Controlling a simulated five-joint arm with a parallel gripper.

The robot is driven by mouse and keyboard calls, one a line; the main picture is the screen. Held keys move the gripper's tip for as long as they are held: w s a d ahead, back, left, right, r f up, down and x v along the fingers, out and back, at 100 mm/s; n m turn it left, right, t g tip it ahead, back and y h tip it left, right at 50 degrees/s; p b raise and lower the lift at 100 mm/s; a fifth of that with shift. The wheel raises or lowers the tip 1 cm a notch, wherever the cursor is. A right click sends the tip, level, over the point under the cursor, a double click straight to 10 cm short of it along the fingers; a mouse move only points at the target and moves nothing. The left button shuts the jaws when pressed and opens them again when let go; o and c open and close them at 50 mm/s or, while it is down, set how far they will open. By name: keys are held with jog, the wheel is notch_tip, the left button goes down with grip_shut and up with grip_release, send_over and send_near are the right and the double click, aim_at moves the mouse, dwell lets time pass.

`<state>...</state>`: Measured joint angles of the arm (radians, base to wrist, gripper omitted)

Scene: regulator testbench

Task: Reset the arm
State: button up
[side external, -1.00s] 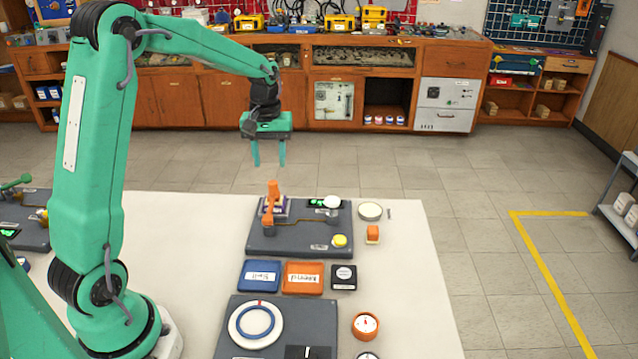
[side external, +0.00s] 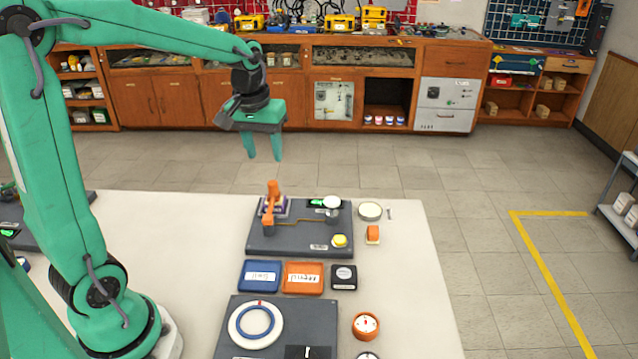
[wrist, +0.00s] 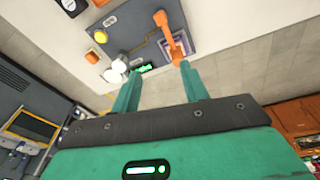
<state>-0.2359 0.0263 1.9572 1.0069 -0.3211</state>
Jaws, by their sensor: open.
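My gripper (side external: 264,155) hangs in the air above the back edge of the white table, higher than the testbench plate. Its two green fingers point down, stand apart and hold nothing. The wrist view also shows my gripper (wrist: 158,75) with a clear gap between the fingers. The dark grey testbench plate (side external: 290,242) lies below it on the table. On the plate are an orange lever (side external: 272,200), a white round knob (side external: 332,202), a yellow knob (side external: 339,240) and a small green display (side external: 316,202). In the wrist view the orange lever (wrist: 166,32) appears beyond the fingertips.
A blue tray (side external: 259,276), an orange tray (side external: 303,278) and a black box (side external: 343,277) sit in front of the plate. A second plate with a white dial (side external: 255,325) is nearer. A round dish (side external: 370,211) and orange block (side external: 373,234) stand right. The air around my gripper is clear.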

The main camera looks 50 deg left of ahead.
jog(key=s+d+r+m+t, duration=0.1)
jog(key=s+d+m+t, duration=0.1)
jog(key=s, duration=0.6)
jog(key=s+d+r+m+t, duration=0.1)
jog(key=s+d+m, duration=0.3)
jog(key=s+d, duration=0.3)
jog(key=shift+s+r+t, duration=0.35)
jog(key=shift+r+t, duration=0.05)
